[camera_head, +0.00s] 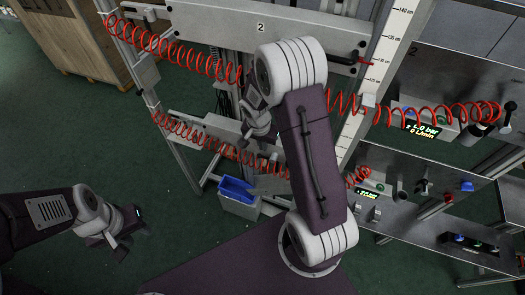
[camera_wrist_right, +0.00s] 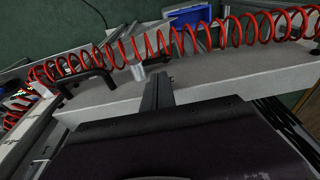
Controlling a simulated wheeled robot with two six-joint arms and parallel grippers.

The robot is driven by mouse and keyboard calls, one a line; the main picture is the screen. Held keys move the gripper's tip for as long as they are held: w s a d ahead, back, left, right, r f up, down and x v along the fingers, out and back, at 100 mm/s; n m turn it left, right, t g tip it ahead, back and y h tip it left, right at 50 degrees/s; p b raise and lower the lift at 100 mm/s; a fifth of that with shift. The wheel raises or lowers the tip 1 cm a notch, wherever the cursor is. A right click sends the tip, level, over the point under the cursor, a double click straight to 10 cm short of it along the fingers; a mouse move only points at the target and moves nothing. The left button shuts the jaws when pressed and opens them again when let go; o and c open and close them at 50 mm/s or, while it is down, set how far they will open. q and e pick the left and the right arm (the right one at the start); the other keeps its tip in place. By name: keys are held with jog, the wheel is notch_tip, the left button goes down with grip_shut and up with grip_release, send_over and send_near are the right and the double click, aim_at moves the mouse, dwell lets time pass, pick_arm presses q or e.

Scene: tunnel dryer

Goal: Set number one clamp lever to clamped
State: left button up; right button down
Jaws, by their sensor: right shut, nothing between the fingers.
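A black bent handle (camera_wrist_right: 88,80) stands on a grey beam (camera_wrist_right: 215,85) in the right wrist view; I cannot tell if it is the number one clamp lever. No "1" label is readable. My right gripper (camera_wrist_right: 157,92) is shut and empty over this beam, near a short silver cylinder (camera_wrist_right: 143,70) and apart from the black handle. In the head view my right gripper (camera_head: 258,128) is partly hidden by its own arm, near the lower grey beam (camera_head: 212,124). My left gripper (camera_head: 118,250) hangs low over the green floor at left, its fingers unclear.
Red coiled hoses (camera_head: 190,58) run along both beams. The upper beam (camera_head: 215,24) is marked 2. A blue bin (camera_head: 238,188) stands below. At right are shelves (camera_head: 420,165) with knobs and displays. A wooden crate (camera_head: 75,40) stands back left. Floor at left is clear.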

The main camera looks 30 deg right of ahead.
aim_at(261, 156)
jog(key=shift+s+a+f, duration=0.1)
jog(key=shift+a+f, duration=0.1)
jog(key=shift+f, duration=0.95)
jog(key=shift+s+f, duration=0.1)
jog(key=shift+f, duration=0.1)
jog(key=shift+f+b, duration=0.1)
jog(key=shift+b, duration=0.25)
jog(key=shift+a+f+g, duration=0.1)
jog(key=shift+a+g, duration=0.05)
jog(key=shift+g, duration=0.25)
